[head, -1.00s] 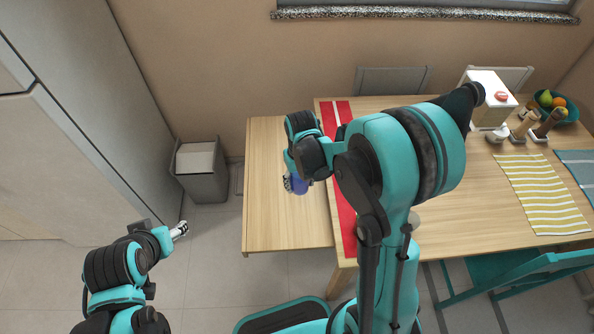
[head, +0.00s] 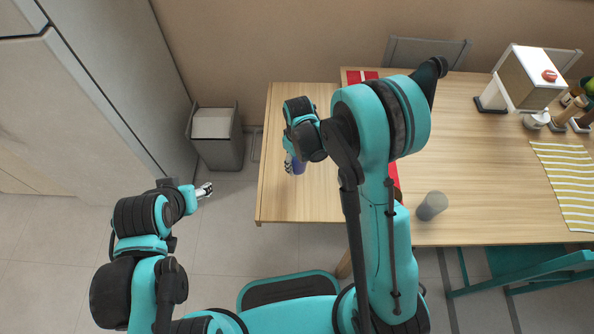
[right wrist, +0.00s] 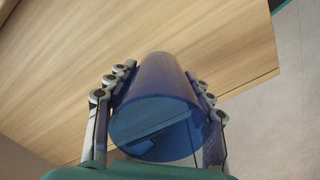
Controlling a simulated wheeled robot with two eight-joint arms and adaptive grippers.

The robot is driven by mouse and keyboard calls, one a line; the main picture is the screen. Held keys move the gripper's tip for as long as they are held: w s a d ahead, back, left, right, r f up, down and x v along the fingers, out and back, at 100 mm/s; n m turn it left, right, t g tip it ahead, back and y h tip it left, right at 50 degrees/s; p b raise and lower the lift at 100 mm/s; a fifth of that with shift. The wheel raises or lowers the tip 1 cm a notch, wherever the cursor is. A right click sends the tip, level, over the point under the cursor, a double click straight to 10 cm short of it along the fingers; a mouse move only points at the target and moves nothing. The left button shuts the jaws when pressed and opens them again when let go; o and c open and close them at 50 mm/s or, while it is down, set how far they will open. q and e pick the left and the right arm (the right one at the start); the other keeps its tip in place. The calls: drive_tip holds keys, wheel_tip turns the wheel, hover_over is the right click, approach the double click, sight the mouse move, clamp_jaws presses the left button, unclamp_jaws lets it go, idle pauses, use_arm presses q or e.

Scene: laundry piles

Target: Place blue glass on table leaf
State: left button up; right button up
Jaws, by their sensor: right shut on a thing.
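The blue glass (right wrist: 155,110) is between the two fingers of my right gripper (right wrist: 157,100) in the right wrist view. The gripper is shut on it. In the head view the blue glass (head: 298,166) shows below my right gripper (head: 292,164), over the wooden table leaf (head: 285,205). I cannot tell whether its base touches the wood. My left gripper (head: 204,190) hangs over the floor, left of the leaf and apart from everything. Its fingers are too small to tell open from shut.
The main table (head: 460,130) joins the leaf on the right, with a red runner (head: 362,76) partly hidden by my arm. A grey glass (head: 431,206) stands near its front edge. A grey bin (head: 215,140) stands left of the leaf. Much of the leaf is bare.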

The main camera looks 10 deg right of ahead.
sight(297, 170)
drive_tip(key=shift+a+f, duration=0.2)
drive_tip(key=shift+a, duration=0.05)
drive_tip(key=shift+f, duration=0.3)
wheel_tip(297, 170, down, 3)
drive_tip(key=shift+f+b, duration=0.2)
drive_tip(key=shift+b, duration=0.7)
drive_tip(key=shift+f, duration=0.1)
drive_tip(key=o, duration=1.3)
